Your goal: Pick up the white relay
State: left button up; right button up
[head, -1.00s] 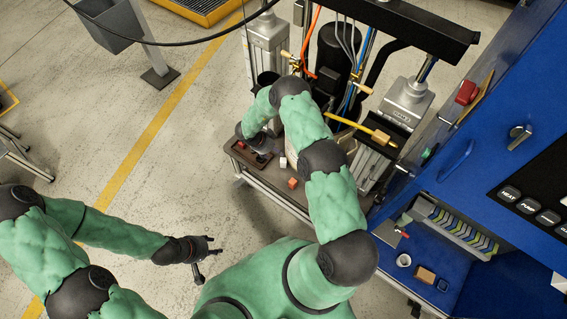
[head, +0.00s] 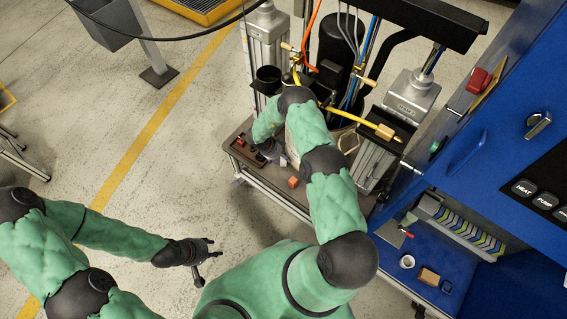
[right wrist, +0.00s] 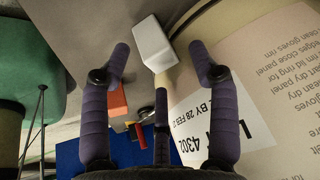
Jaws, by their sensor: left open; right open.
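The white relay (right wrist: 153,42) is a small pale block, seen in the right wrist view just beyond and between my right gripper's fingers. My right gripper (right wrist: 160,62) is open, its dark fingers spread on both sides of the relay and one lower finger pointing at it. I cannot tell whether any finger touches it. In the head view my right gripper (head: 270,150) is over the cart's shelf, partly hidden by my arm, and the relay is not clear there. My left gripper (head: 207,252) is open and empty, away from the cart.
An orange block (head: 293,182) sits on the cart shelf (head: 270,189); it also shows in the right wrist view (right wrist: 117,100). A brown tray (head: 240,152) lies at the shelf's left. A large pale cylinder with printed labels (right wrist: 255,75) is close on the right.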

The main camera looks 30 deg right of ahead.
jog(key=shift+b+x, duration=0.3)
jog(key=shift+x, duration=0.75)
jog(key=c, duration=1.1)
jog(key=shift+r, duration=0.1)
